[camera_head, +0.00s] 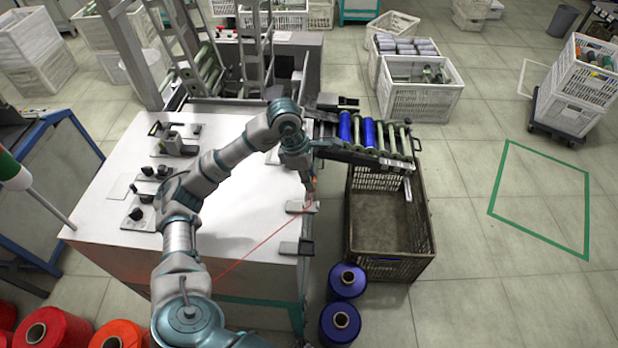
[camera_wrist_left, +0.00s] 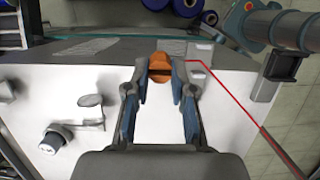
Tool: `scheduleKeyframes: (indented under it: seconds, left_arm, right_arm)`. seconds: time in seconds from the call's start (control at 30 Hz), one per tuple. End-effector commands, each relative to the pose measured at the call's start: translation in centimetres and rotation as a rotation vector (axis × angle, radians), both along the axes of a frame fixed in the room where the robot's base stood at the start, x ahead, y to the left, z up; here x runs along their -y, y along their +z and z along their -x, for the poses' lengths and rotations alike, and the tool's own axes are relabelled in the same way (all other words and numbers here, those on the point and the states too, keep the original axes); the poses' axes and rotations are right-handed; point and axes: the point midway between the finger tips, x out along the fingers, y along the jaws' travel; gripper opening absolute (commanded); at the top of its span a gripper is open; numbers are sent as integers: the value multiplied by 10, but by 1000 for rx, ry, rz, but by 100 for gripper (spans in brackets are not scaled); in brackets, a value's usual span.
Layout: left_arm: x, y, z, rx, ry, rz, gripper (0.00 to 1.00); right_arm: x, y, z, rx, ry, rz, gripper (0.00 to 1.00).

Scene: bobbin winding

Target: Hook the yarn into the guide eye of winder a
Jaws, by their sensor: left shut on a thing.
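My left gripper (camera_head: 309,187) is at the right edge of the white machine table (camera_head: 245,220). In the left wrist view its fingers (camera_wrist_left: 161,75) are shut on a small orange piece (camera_wrist_left: 160,64). The thin red yarn (camera_head: 262,243) runs from beside the gripper down-left across the table top. In the left wrist view the yarn (camera_wrist_left: 245,105) bends near the fingertips and runs down-right. Small dark-and-grey brackets stand on the table edge, one (camera_head: 296,207) close to the gripper and one (camera_head: 297,247) nearer the front. I cannot make out the guide eye. My right gripper is not in view.
A roller chute (camera_head: 380,138) with blue bobbins slopes over a dark crate (camera_head: 388,215) to the right. Blue yarn cones (camera_head: 340,322) stand beside the table. Knobs (camera_head: 140,205) sit on the table's left. The floor at right is largely clear.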

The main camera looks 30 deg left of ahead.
Motion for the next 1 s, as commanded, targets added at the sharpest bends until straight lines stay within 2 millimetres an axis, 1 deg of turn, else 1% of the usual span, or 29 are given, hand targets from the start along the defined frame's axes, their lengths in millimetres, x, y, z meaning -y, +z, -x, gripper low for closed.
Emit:
scheduleKeyframes:
  seconds: [0.17,0.8,1.0]
  left_arm:
    - [0,5,-1,0,0,0,0]
    - [-3,40,-7,0,0,0,0]
    - [-4,47,-9,-1,0,0,0]
  right_arm:
    - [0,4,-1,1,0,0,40]
    - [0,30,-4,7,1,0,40]
    - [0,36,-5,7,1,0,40]
